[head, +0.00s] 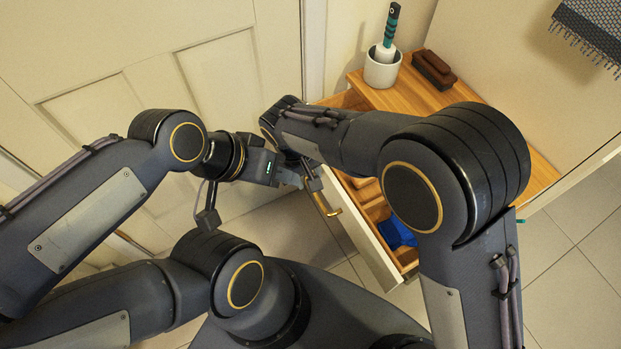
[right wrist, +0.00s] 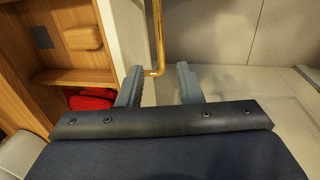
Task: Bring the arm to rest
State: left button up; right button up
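My left gripper (head: 290,178) reaches in from the left in the head view, near the right arm's wrist; its fingers are small and partly overlapped, so their gap is unclear. My right arm bends over the drawer, and its gripper is mostly hidden in the head view. In the right wrist view the right gripper (right wrist: 160,86) has its two fingers apart with nothing clamped. The brass drawer handle (right wrist: 158,35) shows in the gap between its fingers, and it also shows in the head view (head: 325,203). Contact cannot be told.
The drawer (head: 369,232) is pulled open, with a blue item (head: 397,232) inside; a red item (right wrist: 92,101) shows in the wrist view. On the wooden cabinet top (head: 400,97) stand a white cup (head: 382,70) with a green-handled tool and a brown brush (head: 434,69). Tiled floor lies right.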

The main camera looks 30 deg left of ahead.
jog(key=shift+r, duration=0.55)
